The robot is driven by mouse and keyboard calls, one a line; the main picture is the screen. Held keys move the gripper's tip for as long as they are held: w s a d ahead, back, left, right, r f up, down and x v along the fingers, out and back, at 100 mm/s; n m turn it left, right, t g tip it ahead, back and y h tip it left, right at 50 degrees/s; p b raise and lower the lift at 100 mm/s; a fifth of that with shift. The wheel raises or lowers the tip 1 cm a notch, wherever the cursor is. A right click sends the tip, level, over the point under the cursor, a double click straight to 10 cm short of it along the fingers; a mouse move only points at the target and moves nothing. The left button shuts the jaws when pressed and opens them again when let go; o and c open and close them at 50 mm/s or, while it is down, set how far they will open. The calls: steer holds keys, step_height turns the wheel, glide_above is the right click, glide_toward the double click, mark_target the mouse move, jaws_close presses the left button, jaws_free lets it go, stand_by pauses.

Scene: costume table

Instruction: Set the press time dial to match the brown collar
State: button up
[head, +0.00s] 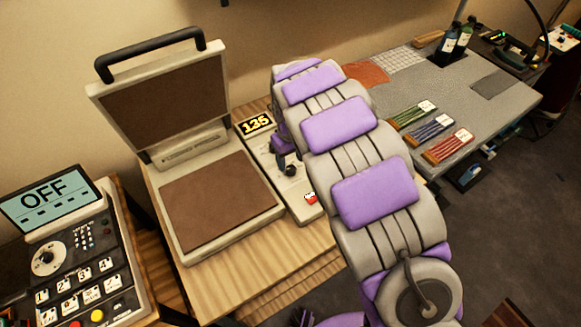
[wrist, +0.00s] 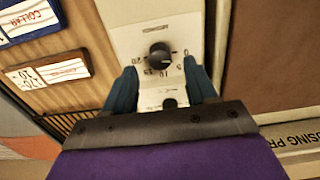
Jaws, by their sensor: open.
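The press time dial (wrist: 160,57) is a black round knob on a pale panel in the wrist view. Numbers 0, 5, 10, 15 and 20 run around it, upside down. Its pale pointer mark is too small to read surely. My gripper (wrist: 163,78) is open, its dark teal fingers either side of the panel, just short of the knob, with nothing between them.
The press (head: 223,200) stands open, lid raised, left of the control panel, whose display (head: 257,124) reads 135. A red button (head: 311,198) is on that panel. Cards (wrist: 48,73) lie on the wood in the wrist view. A keypad unit (head: 85,265) showing OFF stands at left.

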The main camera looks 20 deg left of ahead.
mark_target(291, 167)
steer(key=shift+f, duration=1.9)
steer(key=shift+c, duration=0.2)
steer(key=c, duration=1)
